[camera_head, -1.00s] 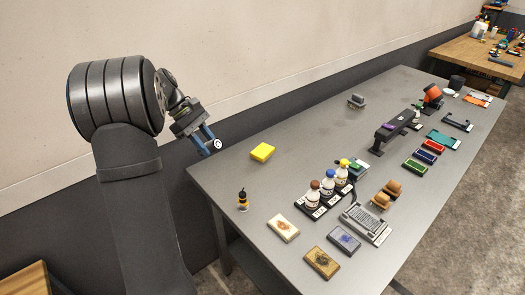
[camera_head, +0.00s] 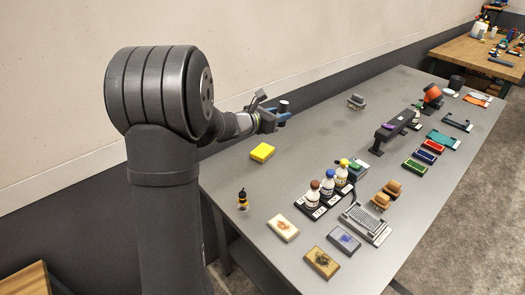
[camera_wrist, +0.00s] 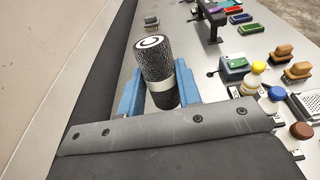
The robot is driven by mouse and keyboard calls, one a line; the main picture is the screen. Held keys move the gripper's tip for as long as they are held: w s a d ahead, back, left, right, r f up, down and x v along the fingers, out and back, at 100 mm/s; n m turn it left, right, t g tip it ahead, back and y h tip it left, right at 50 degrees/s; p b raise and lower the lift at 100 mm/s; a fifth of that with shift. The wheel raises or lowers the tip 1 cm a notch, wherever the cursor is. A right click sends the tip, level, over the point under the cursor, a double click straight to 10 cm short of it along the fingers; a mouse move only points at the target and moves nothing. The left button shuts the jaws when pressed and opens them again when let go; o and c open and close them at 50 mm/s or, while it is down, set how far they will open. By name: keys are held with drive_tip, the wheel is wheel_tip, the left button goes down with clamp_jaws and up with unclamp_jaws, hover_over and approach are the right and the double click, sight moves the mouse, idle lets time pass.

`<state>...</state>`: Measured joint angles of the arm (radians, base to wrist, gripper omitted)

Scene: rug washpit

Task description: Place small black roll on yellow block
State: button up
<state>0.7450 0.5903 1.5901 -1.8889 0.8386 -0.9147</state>
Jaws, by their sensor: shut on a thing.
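A small black roll (camera_wrist: 155,62) with a pale band and a light end with a dark ring is held between the blue fingers of my gripper (camera_wrist: 158,100) in the wrist view. In the head view my gripper (camera_head: 279,116) is up near the wall, beyond the yellow block, with the roll (camera_head: 284,106) upright in it. The yellow block (camera_head: 262,152) lies flat on the grey table near its left end, with nothing on it. The block is not seen in the wrist view.
Several bottles in a black rack (camera_head: 318,204) stand mid-table. Stamped blocks (camera_head: 283,228) lie at the front. A grey object (camera_head: 356,101) sits at the back. The table around the yellow block is clear.

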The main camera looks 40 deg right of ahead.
drive_tip(key=shift+s+d+f+n+t+h, duration=0.2)
drive_tip(key=shift+d+n+t, duration=0.1)
drive_tip(key=shift+d+t, duration=0.15)
drive_tip(key=shift+s+d+f+n+t+h, duration=0.1)
drive_tip(key=shift+d+f+n+t, duration=0.15)
drive_tip(key=shift+d+t, duration=0.2)
drive_tip(key=d+f+n+t, duration=0.1)
drive_tip(key=d+t, duration=0.1)
drive_tip(key=h, duration=0.1)
hover_over(260, 152)
drive_tip(key=shift+n, duration=0.25)
wheel_tip(260, 152, down, 12)
drive_tip(key=shift+s, duration=0.1)
drive_tip(key=shift+f, duration=2.05)
drive_tip(key=shift+f, duration=0.1)
drive_tip(key=o, duration=1)
